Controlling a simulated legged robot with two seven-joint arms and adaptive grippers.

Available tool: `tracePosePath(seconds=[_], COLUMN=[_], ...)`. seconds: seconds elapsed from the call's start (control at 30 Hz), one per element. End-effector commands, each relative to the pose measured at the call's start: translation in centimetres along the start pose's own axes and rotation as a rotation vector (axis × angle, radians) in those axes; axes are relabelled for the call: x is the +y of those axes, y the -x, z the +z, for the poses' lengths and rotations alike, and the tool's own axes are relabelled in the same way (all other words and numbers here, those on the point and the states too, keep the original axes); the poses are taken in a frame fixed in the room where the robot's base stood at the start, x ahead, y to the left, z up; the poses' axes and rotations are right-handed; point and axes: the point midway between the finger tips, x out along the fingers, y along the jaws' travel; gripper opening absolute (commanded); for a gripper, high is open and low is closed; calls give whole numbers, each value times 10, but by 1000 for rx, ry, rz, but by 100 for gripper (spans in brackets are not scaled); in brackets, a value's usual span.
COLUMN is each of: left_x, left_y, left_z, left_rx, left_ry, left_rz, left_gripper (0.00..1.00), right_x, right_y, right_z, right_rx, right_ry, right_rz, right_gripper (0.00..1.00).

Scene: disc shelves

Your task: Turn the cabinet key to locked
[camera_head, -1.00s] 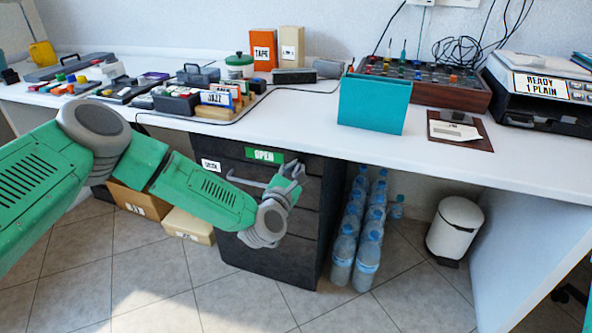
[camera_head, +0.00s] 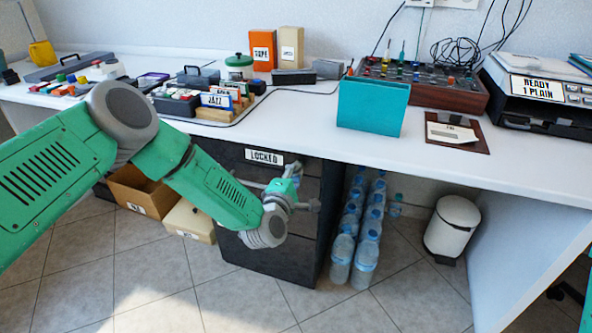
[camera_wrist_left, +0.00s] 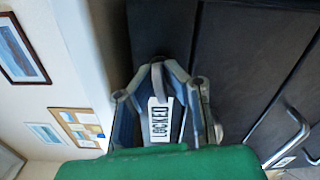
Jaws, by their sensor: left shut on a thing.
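The dark cabinet (camera_head: 285,262) stands under the white desk. The sign (camera_head: 264,157) at its top is white and reads LOCKED. It also shows between my fingers in the wrist view (camera_wrist_left: 160,120). My left gripper (camera_head: 303,188) is at the upper right of the cabinet front, turned on its side. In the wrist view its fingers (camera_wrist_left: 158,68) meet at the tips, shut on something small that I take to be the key. The key itself is mostly hidden by the fingers. My right gripper is not in view.
Several water bottles (camera_head: 365,240) stand right of the cabinet, close to my gripper. A white bin (camera_head: 452,228) is further right. A teal folder box (camera_head: 372,105) stands on the desk (camera_head: 300,120) above. The floor in front is clear.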

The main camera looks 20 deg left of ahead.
Motion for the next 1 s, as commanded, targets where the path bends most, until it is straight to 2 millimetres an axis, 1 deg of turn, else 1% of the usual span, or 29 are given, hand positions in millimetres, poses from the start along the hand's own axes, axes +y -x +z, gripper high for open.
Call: tracePosePath(seconds=[0.03,0.2,0.4,0.63,1.0], left_x=[-3,-5,-6,-8,-9], left_y=[2,2,3,3,4], left_z=[1,1,1,1,1], left_rx=[-3,-4,-4,-5,-6], left_ry=[-34,-132,-204,-236,-239], left_rz=[-10,-12,-13,-15,-18], left_gripper=[0,0,0,0,0], right_x=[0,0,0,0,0], right_y=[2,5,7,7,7], right_z=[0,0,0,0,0], right_rx=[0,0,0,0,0], right_ry=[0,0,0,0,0], right_rz=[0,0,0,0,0], right_gripper=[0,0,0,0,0])
